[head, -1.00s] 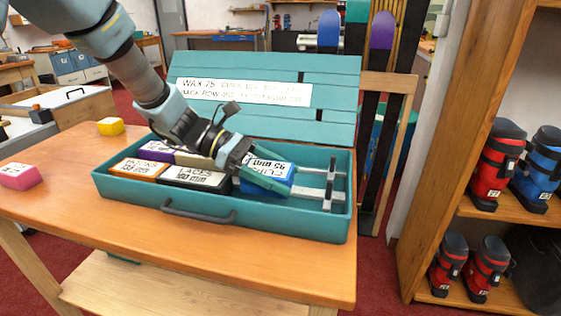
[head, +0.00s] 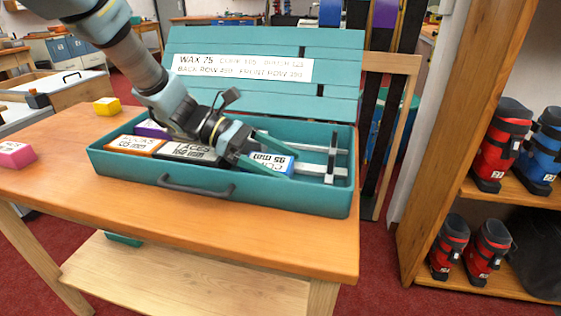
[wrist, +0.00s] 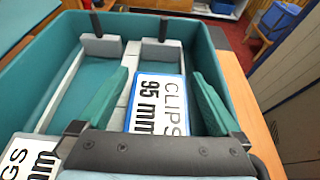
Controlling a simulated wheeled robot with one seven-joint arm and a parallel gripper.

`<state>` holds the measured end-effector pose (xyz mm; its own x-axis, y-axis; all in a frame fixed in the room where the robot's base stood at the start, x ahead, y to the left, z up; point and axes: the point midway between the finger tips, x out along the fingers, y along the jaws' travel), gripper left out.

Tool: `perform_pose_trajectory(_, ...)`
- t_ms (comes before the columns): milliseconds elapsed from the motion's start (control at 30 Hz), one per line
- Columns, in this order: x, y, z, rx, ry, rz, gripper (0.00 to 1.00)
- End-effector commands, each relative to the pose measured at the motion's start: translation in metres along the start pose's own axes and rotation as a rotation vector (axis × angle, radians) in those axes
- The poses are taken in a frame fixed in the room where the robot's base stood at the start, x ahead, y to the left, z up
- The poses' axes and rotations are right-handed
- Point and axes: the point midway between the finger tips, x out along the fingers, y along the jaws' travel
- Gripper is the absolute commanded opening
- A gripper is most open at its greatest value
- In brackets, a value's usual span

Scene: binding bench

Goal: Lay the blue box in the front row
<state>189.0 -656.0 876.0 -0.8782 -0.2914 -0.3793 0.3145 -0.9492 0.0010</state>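The fingers look open. One finger hides part of the box in the head view.
An orange-edged box (head: 135,145) is left in the front row; a purple box (head: 152,129) is behind. Grey rails (head: 325,170) lie at the case's right end. The raised lid (head: 330,75) stands behind. Yellow (head: 106,106) and pink (head: 15,155) blocks sit on the table.

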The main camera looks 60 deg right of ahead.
Motion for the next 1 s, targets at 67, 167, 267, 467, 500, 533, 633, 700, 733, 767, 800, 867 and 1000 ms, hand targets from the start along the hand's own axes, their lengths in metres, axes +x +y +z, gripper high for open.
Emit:
perform_pose_trajectory(67, 0.0, 0.0, 0.0, 0.0, 0.0, 0.0, 1.0)
perform_pose_trajectory(167, -0.002, 0.0, -0.001, 0.0, 0.0, 0.001, 1.0)
perform_pose_trajectory(267, -0.011, 0.001, -0.001, 0.0, 0.0, 0.003, 1.0)
perform_pose_trajectory(467, -0.047, 0.001, -0.002, 0.001, 0.001, 0.005, 1.0)
perform_pose_trajectory(500, -0.055, 0.001, -0.002, 0.001, 0.002, 0.005, 1.0)
perform_pose_trajectory(533, -0.061, 0.001, -0.002, 0.001, 0.001, 0.005, 1.0)
perform_pose_trajectory(633, -0.079, 0.001, -0.002, 0.001, 0.001, 0.004, 1.0)
perform_pose_trajectory(700, -0.09, 0.001, -0.002, 0.001, 0.001, 0.003, 1.0)
perform_pose_trajectory(733, -0.094, 0.001, -0.002, 0.001, 0.001, 0.003, 1.0)
perform_pose_trajectory(767, -0.097, 0.001, -0.001, 0.002, 0.0, 0.002, 1.0)
perform_pose_trajectory(800, -0.1, 0.001, -0.001, 0.001, 0.0, 0.001, 1.0)
perform_pose_trajectory(867, -0.104, 0.0, -0.001, 0.0, 0.0, 0.001, 1.0)
perform_pose_trajectory(1000, -0.108, 0.0, 0.0, -0.001, 0.0, 0.0, 1.0)
